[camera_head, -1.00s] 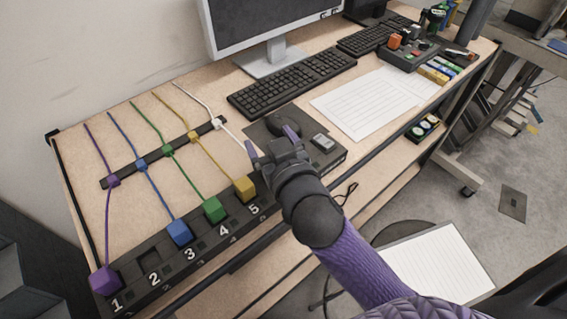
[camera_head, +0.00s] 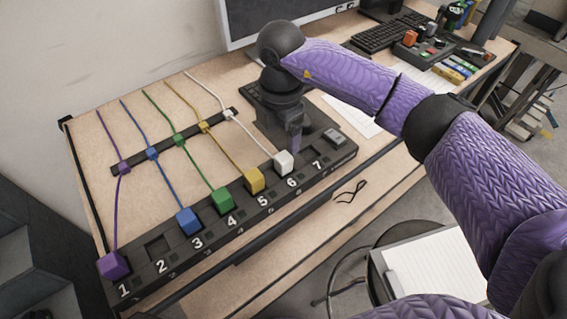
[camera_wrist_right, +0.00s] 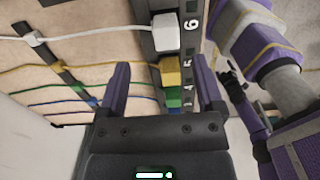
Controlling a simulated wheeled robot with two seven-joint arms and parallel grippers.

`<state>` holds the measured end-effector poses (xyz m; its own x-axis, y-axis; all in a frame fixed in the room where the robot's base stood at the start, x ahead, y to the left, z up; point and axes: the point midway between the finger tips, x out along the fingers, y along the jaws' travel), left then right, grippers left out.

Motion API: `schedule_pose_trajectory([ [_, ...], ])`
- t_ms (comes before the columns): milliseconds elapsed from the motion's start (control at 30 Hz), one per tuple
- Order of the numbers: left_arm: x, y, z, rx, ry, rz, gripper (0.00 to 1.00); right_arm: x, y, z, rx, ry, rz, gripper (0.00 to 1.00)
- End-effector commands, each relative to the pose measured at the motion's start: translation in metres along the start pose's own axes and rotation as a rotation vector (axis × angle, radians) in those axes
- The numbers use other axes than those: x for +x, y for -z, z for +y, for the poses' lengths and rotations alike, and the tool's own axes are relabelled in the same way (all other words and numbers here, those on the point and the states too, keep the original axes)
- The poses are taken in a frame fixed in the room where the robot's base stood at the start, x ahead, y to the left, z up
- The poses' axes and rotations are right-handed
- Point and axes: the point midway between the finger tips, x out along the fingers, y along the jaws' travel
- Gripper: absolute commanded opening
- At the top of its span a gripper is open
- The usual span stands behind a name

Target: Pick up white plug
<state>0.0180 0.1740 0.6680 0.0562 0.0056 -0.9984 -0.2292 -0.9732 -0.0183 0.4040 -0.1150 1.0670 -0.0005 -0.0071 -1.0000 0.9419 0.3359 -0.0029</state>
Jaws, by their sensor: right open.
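The white plug (camera_head: 284,162) sits at slot 6 of the dark numbered strip (camera_head: 240,208), with its white cable running back to a clip on the rear bar. My right gripper (camera_head: 296,143) points down just behind and to the right of the white plug, close to it. I cannot tell whether a finger touches the plug. My left gripper does not show in the head view.
Yellow (camera_head: 254,180), green (camera_head: 222,201), blue (camera_head: 187,222) and purple (camera_head: 113,265) plugs line the strip to the left, with cables through the rear bar (camera_head: 177,140). Slot 2 is empty. A grey block (camera_head: 334,137) stands near 7. A keyboard and monitor (camera_head: 285,22) stand behind.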

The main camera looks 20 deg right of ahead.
Motion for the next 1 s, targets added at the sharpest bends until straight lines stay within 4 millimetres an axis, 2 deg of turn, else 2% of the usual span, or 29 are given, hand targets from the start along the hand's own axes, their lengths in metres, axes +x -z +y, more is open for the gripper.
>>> schedule_pose_trajectory([
  [100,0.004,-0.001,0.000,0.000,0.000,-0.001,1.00,0.029,0.001,-0.004,-0.002,0.004,0.003,0.85],
  [300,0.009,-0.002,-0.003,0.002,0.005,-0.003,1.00,0.065,0.003,-0.008,-0.004,-0.001,0.005,0.85],
  [567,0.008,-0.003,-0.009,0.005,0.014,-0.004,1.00,0.068,0.003,-0.008,-0.005,-0.002,0.006,0.83],
  [933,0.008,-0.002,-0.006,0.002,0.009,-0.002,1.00,0.067,0.003,-0.007,-0.006,-0.003,0.006,0.05],
  [967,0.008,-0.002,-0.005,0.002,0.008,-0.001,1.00,0.067,0.003,-0.007,-0.006,-0.003,0.006,0.00],
  [1000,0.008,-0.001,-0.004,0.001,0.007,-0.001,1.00,0.067,0.003,-0.007,-0.006,-0.003,0.006,0.00],
])
